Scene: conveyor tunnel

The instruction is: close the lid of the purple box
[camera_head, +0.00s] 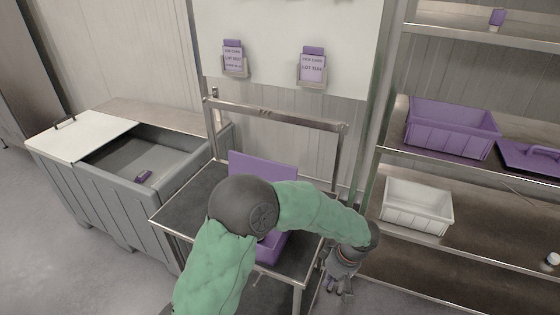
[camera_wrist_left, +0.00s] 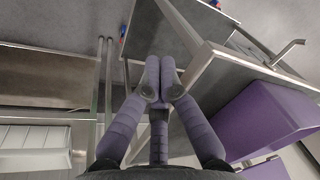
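The purple box (camera_head: 270,252) stands on the dark-topped metal table, mostly hidden behind my left arm. Its lid (camera_head: 262,170) stands up open at the box's back edge. Purple surface of the box also shows at the right of the left wrist view (camera_wrist_left: 250,122). My left gripper (camera_head: 339,289) hangs with fingers pointing down, to the right of the table and apart from the box and lid. In the left wrist view its fingers (camera_wrist_left: 160,88) come close together with nothing seen between them; how far they are open is unclear. My right gripper is out of view.
The table (camera_head: 185,205) has a raised metal frame (camera_head: 275,115) at its back. A grey bin (camera_head: 130,205) with a white cover stands left. The shelf at right holds a purple crate (camera_head: 450,140), a purple lid (camera_head: 535,158) and a white crate (camera_head: 415,212).

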